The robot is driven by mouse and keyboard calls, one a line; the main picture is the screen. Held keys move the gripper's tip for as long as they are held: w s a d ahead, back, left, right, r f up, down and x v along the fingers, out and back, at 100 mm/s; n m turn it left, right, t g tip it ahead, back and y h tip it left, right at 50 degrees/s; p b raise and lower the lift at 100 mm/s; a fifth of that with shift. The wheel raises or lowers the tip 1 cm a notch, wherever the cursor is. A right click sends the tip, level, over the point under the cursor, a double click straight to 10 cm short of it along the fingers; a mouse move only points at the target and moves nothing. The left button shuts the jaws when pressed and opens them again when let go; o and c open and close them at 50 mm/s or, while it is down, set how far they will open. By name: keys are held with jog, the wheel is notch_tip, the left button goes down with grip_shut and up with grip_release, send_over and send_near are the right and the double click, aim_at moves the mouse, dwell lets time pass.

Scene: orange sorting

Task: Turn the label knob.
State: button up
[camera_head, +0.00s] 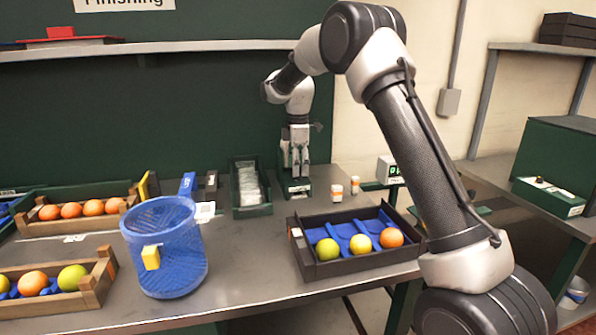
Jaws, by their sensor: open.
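My gripper (295,172) points straight down at the back of the table. Its two fingers are apart, with nothing seen between them. Just below the fingertips is a small green box (293,188) with a pale patch on its front. The fingers cover its upper part, so I cannot make out a knob there or tell whether they touch it. A green box (548,197) on the right bench has small dark and yellowish parts on top, too small to identify.
A green bin of clear packets (248,211) stands left of my gripper. Two small orange-and-white bottles (337,193) stand to its right, near a digital display (388,168). A black tray (300,262) with fruit, a blue basket (180,286) and wooden crates (93,290) stand nearer.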

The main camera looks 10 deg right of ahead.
jog(key=shift+f, duration=0.95)
jog(key=c, duration=1.1)
jog(key=shift+m, duration=0.4)
jog(key=m, duration=0.4)
jog(key=shift+s, duration=0.1)
jog(key=m, duration=0.4)
jog(key=shift+a+m, duration=0.1)
jog(key=shift+m, duration=0.2)
jog(key=m, duration=0.4)
jog(key=shift+s+a, duration=0.1)
jog(key=shift+m, duration=2)
jog(key=shift+a, duration=0.1)
